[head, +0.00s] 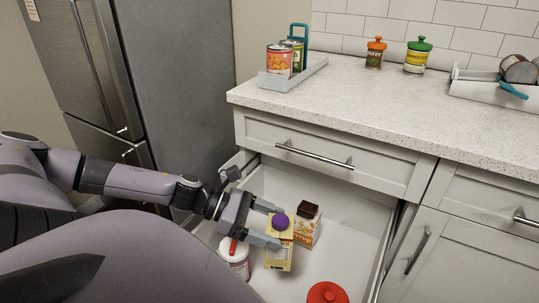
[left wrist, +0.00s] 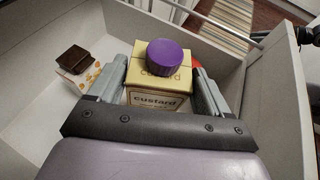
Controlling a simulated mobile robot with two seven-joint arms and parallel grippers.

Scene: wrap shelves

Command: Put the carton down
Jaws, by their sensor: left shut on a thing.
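The carton (head: 279,255) is pale yellow with a purple cap and stands upright in the open drawer. In the left wrist view the carton (left wrist: 158,98) reads "custard" and sits between the two grey fingers. My left gripper (head: 270,223) is shut on the carton near its top. The carton's base is hard to make out, so I cannot tell if it touches the drawer floor. My right gripper is not in view.
The open drawer (head: 345,215) also holds a small orange and white carton with a brown top (head: 307,226), right beside the held one, a white tub (head: 234,262) and a red lid (head: 327,293). The counter (head: 380,105) overhangs behind.

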